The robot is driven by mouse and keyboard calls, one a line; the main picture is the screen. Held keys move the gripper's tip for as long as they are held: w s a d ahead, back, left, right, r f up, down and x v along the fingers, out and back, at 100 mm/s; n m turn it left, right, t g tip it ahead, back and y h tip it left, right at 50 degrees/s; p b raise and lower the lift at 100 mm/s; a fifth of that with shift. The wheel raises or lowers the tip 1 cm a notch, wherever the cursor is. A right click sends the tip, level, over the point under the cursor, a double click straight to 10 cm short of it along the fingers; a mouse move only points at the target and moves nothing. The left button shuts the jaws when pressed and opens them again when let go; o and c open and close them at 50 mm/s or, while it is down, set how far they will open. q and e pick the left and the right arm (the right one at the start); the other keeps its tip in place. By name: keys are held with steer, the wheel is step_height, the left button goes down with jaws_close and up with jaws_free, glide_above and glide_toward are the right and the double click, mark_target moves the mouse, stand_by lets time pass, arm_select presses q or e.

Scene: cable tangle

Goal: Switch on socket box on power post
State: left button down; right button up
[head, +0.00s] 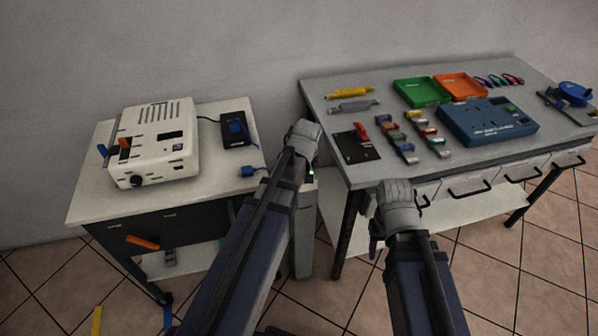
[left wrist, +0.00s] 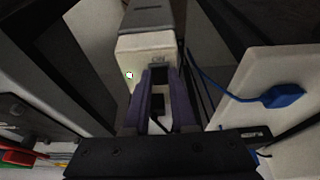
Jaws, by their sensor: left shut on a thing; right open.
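The power post (head: 303,245) stands in the gap between the two tables, mostly hidden behind my left arm. Its pale socket box (left wrist: 147,45) shows in the left wrist view, with a small round light spot (left wrist: 129,75) on its face. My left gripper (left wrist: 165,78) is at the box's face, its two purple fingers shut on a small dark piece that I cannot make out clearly. In the head view the left fingertips are hidden. A dark cable runs down between the fingers. My right gripper (head: 380,240) is open and empty, in front of the right table.
The left table (head: 85,205) holds a white device (head: 155,150), a black box (head: 238,130) and a blue plug (head: 250,171) near its right edge. The right table (head: 320,95) carries trays, several small parts and a blue case (head: 487,122). The gap between the tables is narrow.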

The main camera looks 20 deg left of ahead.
arm_select(q)
steer(key=c, duration=0.7)
jaws_free()
steer(key=shift+r, duration=0.1)
steer(key=p+v, duration=0.7)
steer(key=shift+s+r, duration=0.1)
steer(key=shift+r, duration=0.2)
